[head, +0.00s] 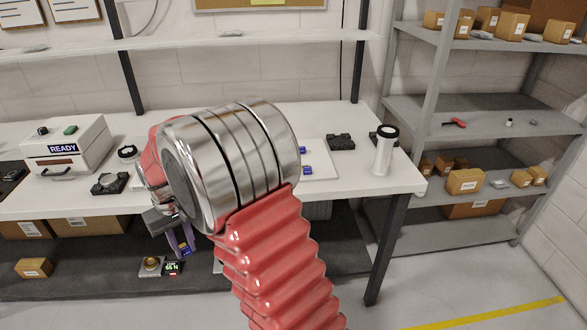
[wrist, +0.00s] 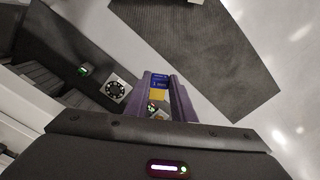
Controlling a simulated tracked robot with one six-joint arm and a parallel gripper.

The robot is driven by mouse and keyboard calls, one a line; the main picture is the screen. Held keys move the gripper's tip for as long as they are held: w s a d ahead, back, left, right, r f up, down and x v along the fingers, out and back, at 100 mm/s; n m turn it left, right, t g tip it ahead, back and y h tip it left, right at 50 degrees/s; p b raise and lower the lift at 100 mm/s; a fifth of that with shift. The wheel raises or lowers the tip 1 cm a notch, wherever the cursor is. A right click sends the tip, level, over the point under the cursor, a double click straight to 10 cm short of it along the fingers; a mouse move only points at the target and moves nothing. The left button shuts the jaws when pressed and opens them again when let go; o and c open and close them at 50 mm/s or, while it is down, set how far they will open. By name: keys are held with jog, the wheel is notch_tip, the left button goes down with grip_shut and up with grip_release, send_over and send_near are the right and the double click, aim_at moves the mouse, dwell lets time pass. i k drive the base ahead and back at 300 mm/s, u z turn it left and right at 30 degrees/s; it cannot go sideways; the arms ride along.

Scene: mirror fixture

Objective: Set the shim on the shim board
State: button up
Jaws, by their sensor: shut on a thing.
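My gripper (head: 181,242) hangs in front of the workbench's front edge, below its top, in the head view. Its purple fingers also show in the wrist view (wrist: 160,82), shut on a small blue piece that I take to be the shim (wrist: 159,80). A yellow patch shows just below the blue. In the head view only a bit of blue shows at the fingertips. A white board (head: 323,172) with small blue pieces lies on the bench, right of my arm, and may be the shim board. My arm hides its left part.
A box labelled READY (head: 68,147) stands on the bench at left. A white cylinder with a dark-rimmed top (head: 384,152) and a black block (head: 341,142) stand at right. Small devices (head: 151,266) sit on the lower shelf near my gripper. A grey rack (head: 480,110) stands at far right.

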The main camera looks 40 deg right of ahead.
aim_at(328, 172)
jog(key=k, duration=0.9)
jog(key=z, duration=0.7)
jog(key=i, duration=1.05)
jog(key=u, duration=0.05)
